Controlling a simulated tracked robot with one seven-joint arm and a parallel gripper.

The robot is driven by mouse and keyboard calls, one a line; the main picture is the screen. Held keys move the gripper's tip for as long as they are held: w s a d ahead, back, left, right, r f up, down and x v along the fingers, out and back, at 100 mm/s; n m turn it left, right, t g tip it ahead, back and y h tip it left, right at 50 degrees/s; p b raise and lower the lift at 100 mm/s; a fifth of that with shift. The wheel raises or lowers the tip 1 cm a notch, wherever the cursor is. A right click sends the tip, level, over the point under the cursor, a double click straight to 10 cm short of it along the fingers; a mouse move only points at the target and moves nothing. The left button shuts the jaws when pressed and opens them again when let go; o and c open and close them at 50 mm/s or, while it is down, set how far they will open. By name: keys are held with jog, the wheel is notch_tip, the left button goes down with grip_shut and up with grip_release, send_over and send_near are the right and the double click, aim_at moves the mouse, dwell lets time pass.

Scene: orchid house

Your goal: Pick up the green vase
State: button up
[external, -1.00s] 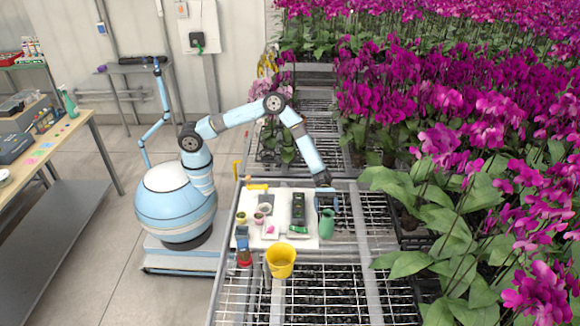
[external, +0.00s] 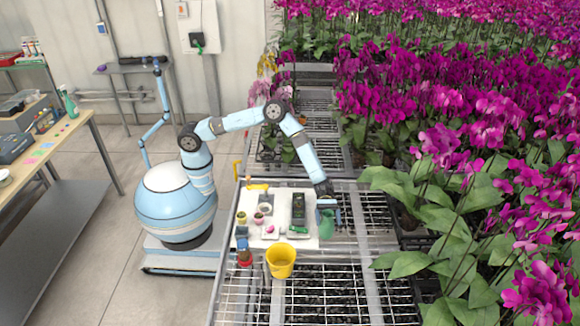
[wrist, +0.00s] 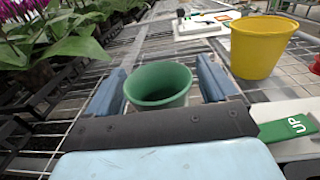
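The green vase (external: 327,226) stands at the right edge of the white board on the bench in the external view. In the wrist view, the round open rim of the green vase (wrist: 158,84) sits between the two blue fingers of my gripper (wrist: 162,85). A gap shows between each finger and the vase, so the gripper is open around it. In the external view my gripper (external: 327,203) is low at the vase, its fingers partly overlapping it. The vase's lower part is hidden in the wrist view.
A yellow bucket (external: 281,261) stands in front and left of the vase. A green tag marked UP (wrist: 287,129) lies close by. Small pots (external: 258,217) and a dark device (external: 298,208) are on the white board (external: 274,230). Potted orchids (external: 410,205) stand to the right.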

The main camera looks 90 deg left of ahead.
grip_shut()
dwell(0.7)
